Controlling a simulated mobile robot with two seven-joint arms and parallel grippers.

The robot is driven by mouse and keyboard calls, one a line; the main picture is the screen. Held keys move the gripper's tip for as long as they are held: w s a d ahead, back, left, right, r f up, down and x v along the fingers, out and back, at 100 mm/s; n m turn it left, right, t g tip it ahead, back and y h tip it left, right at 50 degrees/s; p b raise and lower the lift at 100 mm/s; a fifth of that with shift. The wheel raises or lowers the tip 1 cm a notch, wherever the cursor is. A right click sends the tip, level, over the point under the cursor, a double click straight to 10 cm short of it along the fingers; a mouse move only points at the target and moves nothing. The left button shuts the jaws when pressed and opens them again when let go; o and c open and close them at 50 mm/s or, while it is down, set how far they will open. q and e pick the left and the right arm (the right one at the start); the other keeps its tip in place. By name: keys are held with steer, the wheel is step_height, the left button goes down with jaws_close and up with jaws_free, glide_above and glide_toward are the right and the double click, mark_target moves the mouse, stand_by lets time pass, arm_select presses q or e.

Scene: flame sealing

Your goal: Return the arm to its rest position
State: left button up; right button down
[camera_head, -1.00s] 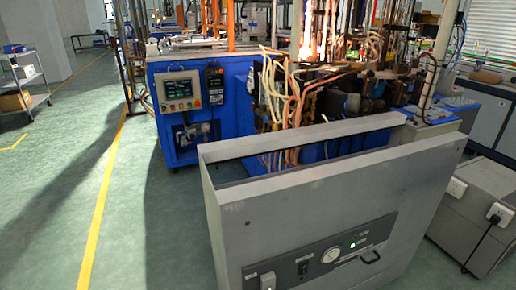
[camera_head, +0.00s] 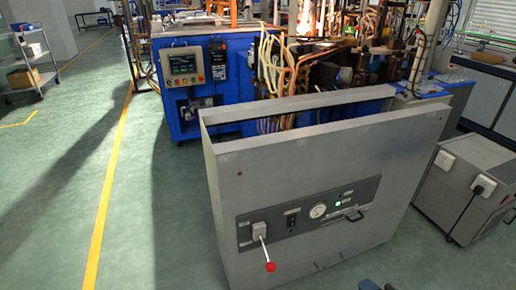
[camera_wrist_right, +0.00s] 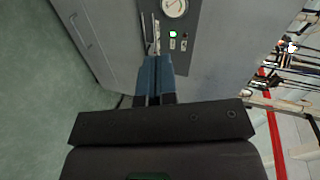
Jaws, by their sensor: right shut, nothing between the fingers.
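My right gripper (camera_wrist_right: 155,68) is shut and empty in the right wrist view, its two blue fingers together. The front panel of a grey cabinet lies beyond the fingertips; I cannot tell the exact gap. In the head view only small dark-blue tips of my right gripper (camera_head: 368,285) show at the bottom edge, below the cabinet. The rest of the right arm is out of the head view. My left gripper is in neither view.
The grey cabinet (camera_head: 300,165) carries a gauge (camera_head: 318,211), a lit green light, a handle and a lever with a red knob (camera_head: 270,267) pointing down. A blue machine (camera_head: 180,115) stands behind, a grey box (camera_head: 465,190) at right.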

steer(key=s+d+r+n+g+h, duration=0.1)
steer(key=s+d+n+g+h, duration=0.15)
steer(key=s+n, duration=1)
steer(key=s+d+r+n+g+h, duration=0.1)
steer(key=s+d+r+n+g, duration=0.15)
steer(key=s+n, duration=1)
steer(key=shift+s+a+f+m+t, duration=0.6)
steer(key=shift+s+a+m, duration=1.8)
steer(key=shift+m, duration=2.5)
arm_select(q)
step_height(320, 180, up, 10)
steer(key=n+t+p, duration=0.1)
steer(key=p, duration=1.3)
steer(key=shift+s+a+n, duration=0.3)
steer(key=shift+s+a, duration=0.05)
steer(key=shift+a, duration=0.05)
arm_select(e)
step_height(320, 180, up, 10)
steer(key=m+t+h, duration=0.1)
steer(key=shift+w+r+m, duration=0.15)
steer(key=shift+w+m, duration=0.2)
steer(key=shift+m, duration=0.05)
steer(key=shift+a+h, duration=0.1)
steer(key=shift+h, duration=0.15)
